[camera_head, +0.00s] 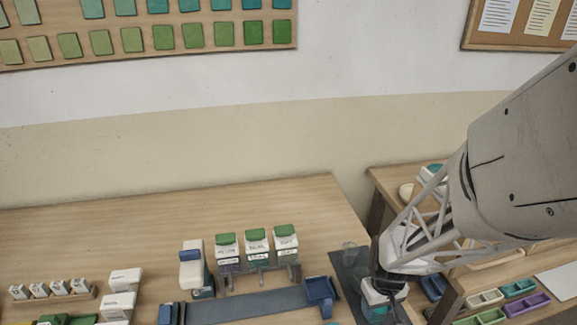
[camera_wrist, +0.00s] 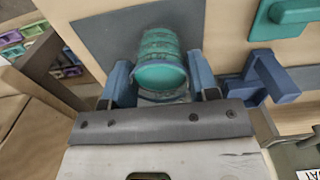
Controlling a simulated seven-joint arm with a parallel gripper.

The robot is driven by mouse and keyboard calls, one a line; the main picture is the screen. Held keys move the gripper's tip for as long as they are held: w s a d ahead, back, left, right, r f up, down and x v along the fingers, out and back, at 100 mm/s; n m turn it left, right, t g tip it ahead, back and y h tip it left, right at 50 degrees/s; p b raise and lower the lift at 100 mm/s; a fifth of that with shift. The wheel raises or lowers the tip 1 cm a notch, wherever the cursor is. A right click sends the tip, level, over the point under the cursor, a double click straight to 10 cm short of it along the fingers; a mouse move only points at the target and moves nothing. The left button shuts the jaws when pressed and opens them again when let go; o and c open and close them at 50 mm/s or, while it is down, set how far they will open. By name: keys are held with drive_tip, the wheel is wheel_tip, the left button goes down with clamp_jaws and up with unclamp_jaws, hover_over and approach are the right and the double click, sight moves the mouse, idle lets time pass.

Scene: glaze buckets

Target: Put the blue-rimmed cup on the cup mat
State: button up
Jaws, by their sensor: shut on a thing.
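My gripper (camera_head: 384,285) is low over the right part of the table in the head view. In the wrist view its two blue fingers (camera_wrist: 162,90) are shut on a teal, ribbed cup-like thing (camera_wrist: 160,75). In the head view a whitish and teal part of it (camera_head: 378,312) shows below the gripper; the rest is hidden. I cannot tell whether the cup touches the mat.
A blue stand (camera_head: 320,291) is just left of the mat. Several green-lidded containers (camera_head: 256,245) stand farther left. A lower shelf with coloured trays (camera_head: 486,298) lies right. The table's back is clear.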

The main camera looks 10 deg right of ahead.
drive_tip(key=shift+f, duration=0.2)
drive_tip(key=o, duration=0.8)
drive_tip(key=shift+r, duration=0.1)
wheel_tip(320, 180, up, 7)
idle(0.7)
